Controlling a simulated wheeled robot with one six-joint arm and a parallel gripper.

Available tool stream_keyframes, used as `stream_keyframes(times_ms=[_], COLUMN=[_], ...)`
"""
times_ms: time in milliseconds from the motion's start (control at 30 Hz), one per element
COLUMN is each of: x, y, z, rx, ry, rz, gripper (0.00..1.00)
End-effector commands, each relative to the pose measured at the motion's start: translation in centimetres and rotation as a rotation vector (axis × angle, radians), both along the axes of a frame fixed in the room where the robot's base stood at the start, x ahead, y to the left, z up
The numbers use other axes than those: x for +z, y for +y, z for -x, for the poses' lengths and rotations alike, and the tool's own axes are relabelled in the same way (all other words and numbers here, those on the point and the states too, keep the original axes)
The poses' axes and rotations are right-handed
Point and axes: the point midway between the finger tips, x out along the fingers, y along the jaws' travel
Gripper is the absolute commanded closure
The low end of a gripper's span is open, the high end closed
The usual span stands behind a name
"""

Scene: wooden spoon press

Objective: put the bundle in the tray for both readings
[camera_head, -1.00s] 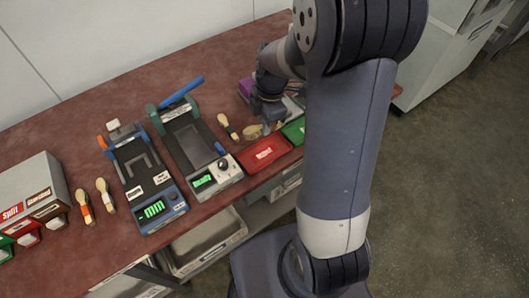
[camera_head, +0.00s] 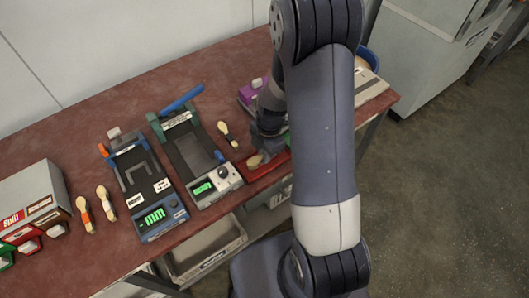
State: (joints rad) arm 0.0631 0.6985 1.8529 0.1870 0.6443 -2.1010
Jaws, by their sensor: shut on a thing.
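My gripper (camera_head: 266,146) is shut on a pale wooden spoon bundle (camera_head: 256,161), held over or in the red tray (camera_head: 259,178); I cannot tell whether the bundle touches the tray. The gripper and my arm hide part of this tray. A test device (camera_head: 140,180) with a blue base and a lit green display stands at centre left. A second device (camera_head: 194,155) with a green clamp, blue lever and green display stands to its right. Another spoon bundle (camera_head: 228,134) with a dark band lies between the second device and my gripper.
Two more spoon bundles, one orange-banded (camera_head: 86,215) and one white-banded (camera_head: 106,203), lie left of the devices. A grey labelled box (camera_head: 35,195) with coloured bins stands at far left. A purple object (camera_head: 250,92) lies behind my gripper. The reddish table (camera_head: 150,95) is clear at the back.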

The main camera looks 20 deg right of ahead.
Motion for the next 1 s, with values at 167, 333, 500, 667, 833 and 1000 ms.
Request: stream_keyframes(times_ms=[167, 333, 500, 667, 833, 1000], x=[-0.16, -0.37, -0.44, -0.43, -0.43, -0.15], y=[0.0, 0.0, 0.01, 0.01, 0.01, 0.0], z=[-0.01, -0.01, -0.01, -0.01, -0.01, -0.01], rx=[0.0, 0.0, 0.0, 0.0, 0.0, 0.0], ry=[-0.001, -0.001, -0.001, -0.001, -0.001, -0.001], rz=[0.0, 0.0, 0.0, 0.0, 0.0, 0.0], gripper=[1.0, 1.0, 0.8, 0.67, 0.65, 0.65])
